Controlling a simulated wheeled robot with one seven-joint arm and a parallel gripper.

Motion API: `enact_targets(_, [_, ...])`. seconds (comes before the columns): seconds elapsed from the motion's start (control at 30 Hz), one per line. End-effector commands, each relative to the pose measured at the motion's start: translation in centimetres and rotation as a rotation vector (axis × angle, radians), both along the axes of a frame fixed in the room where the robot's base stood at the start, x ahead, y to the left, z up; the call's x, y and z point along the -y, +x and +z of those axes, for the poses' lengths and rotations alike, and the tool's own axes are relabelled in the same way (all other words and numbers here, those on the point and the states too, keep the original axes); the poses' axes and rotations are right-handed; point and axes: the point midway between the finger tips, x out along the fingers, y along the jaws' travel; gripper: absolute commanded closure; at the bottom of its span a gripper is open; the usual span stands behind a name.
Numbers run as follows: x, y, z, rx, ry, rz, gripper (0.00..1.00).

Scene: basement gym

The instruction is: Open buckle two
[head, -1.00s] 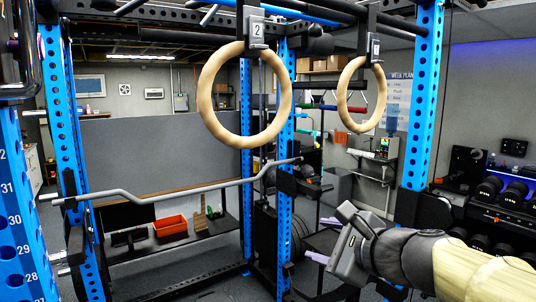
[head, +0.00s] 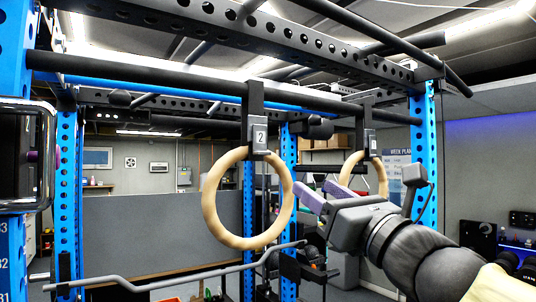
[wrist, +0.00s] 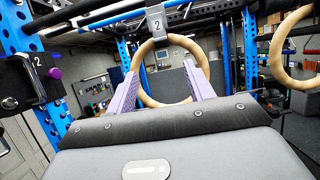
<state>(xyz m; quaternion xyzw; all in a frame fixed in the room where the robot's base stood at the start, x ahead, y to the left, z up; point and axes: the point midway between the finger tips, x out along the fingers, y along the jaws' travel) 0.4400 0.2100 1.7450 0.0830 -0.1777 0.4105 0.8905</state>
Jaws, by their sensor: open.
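Buckle two (head: 259,138) is a grey block marked "2" on a dark strap hanging from the rack's upper bar. A wooden ring (head: 208,208) hangs below it. The buckle also shows in the wrist view (wrist: 157,24), at the top centre, beyond my fingertips. My gripper (head: 322,193) is open and empty, with pale purple fingers. In the head view it is lower and to the right of the buckle, apart from it. In the wrist view my gripper (wrist: 160,70) frames the ring between its spread fingers. I cannot tell whether the buckle's latch is open or shut.
A second ring (head: 383,178) hangs from another strap with its own buckle (head: 372,143) to the right, behind my gripper. Blue rack posts (head: 424,160) and a black crossbar (head: 180,85) frame the space. A grey bent barbell (head: 180,281) lies across below the ring.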

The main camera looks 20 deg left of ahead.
Motion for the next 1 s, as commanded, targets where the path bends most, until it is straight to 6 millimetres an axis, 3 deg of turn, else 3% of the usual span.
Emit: enact_targets(1.0, [-10.9,9.3,6.3,-0.001,-0.003,0.001,0.47])
